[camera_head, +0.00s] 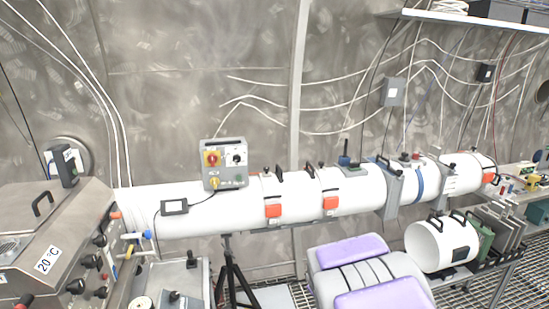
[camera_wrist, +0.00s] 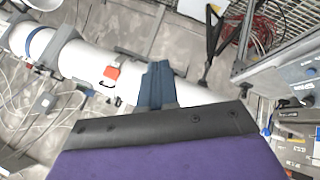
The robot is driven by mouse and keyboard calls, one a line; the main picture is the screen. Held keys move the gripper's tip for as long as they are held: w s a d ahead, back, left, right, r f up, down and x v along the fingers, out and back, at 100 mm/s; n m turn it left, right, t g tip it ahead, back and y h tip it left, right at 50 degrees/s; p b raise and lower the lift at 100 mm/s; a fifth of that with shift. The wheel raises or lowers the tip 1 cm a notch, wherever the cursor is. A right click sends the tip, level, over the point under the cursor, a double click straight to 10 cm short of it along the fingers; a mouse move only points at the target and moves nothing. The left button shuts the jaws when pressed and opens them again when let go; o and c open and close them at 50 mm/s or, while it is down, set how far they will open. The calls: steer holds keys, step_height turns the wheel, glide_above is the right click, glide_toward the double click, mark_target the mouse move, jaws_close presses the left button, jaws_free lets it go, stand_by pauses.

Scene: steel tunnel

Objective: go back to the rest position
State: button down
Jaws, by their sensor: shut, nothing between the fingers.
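My gripper (camera_wrist: 155,84) shows in the wrist view as blue-grey fingers pressed together beyond a dark bar and a purple cover. It is shut and holds nothing. The long white tube (camera_wrist: 85,62) lies beyond the fingers in that view, which is turned over compared with the head view. I cannot tell the exact gap between the fingertips and the tube. In the head view, the white tube (camera_head: 345,205) runs along the wall, and purple and white parts that look like mine are at the bottom centre. The gripper fingers cannot be made out there.
A steel cabinet (camera_head: 60,235) with knobs stands at left. A grey control box (camera_head: 224,164) sits on the tube. A black tripod (camera_head: 231,270) stands below it. A short white cylinder (camera_head: 440,245) rests on a rack at right. Cables run along the wall.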

steer(key=s+d+r+m+g+h, duration=0.1)
steer(key=s+d+r+m+g, duration=0.15)
steer(key=s, duration=0.75)
steer(key=s+d+r+m+g+h, duration=0.1)
steer(key=s+d+r+m+g, duration=0.15)
steer(key=s, duration=0.65)
steer(key=s+a+m+g+y, duration=0.1)
steer(key=s+a+g, duration=0.1)
steer(key=s, duration=1)
steer(key=s+a+r+m+g+y, duration=0.1)
steer(key=s+a+g+y, duration=0.1)
steer(key=s, duration=0.9)
steer(key=shift+s+a+r+g, duration=0.3)
steer(key=shift+s+a+g, duration=0.1)
steer(key=shift+a, duration=0.1)
